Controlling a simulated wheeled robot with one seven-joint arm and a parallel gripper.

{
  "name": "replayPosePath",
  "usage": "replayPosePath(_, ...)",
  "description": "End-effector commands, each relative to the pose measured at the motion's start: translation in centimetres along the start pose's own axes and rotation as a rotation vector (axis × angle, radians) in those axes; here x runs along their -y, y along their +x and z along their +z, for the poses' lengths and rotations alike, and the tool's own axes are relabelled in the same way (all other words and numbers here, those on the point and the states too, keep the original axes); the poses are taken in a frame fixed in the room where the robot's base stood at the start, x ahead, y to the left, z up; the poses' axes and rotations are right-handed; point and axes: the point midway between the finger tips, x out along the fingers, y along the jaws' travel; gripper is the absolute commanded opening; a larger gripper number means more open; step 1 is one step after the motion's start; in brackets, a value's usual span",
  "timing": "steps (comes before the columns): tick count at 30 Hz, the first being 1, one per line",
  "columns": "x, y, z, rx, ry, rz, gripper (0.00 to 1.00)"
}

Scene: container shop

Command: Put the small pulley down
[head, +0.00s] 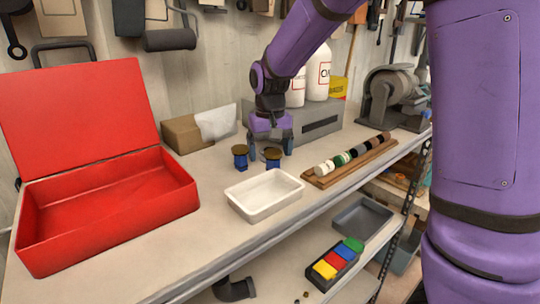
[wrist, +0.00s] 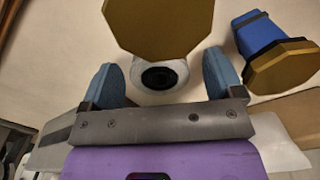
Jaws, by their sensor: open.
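A small white round piece with a black centre, which looks like the small pulley (wrist: 183,71), shows in the wrist view between the fingers of my gripper (wrist: 160,72). A gold top partly hides it. The fingers stand apart on either side of it, with gaps, so my gripper is open. I cannot tell if the pulley touches the bench. In the head view my gripper (head: 270,145) points down low over the workbench, and I cannot make out the pulley there.
Two blue pieces with gold tops stand close by, one (head: 240,158) left of my gripper, one (head: 273,160) in front. A white tray (head: 262,211), a wooden rack (head: 350,169) of coloured rings and an open red box (head: 110,228) are on the bench. A grey box (head: 322,124) stands behind.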

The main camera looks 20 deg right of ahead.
Motion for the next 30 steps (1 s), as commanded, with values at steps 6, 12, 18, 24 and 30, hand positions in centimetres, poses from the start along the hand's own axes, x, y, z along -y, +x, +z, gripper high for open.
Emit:
replayPosePath(6, 0.0, 0.6, 0.0, 0.000, 0.000, 0.000, 0.87)
replayPosePath(12, 0.0, 0.5, 0.0, 0.000, 0.000, 0.000, 0.64)
replayPosePath(18, 0.0, 0.5, 0.0, 0.000, 0.000, 0.000, 0.29)
replayPosePath(24, 0.0, 0.3, 0.0, -0.001, 0.000, 0.000, 0.29)
replayPosePath(30, 0.0, -1.9, -0.1, -0.006, 0.000, -0.001, 0.29)
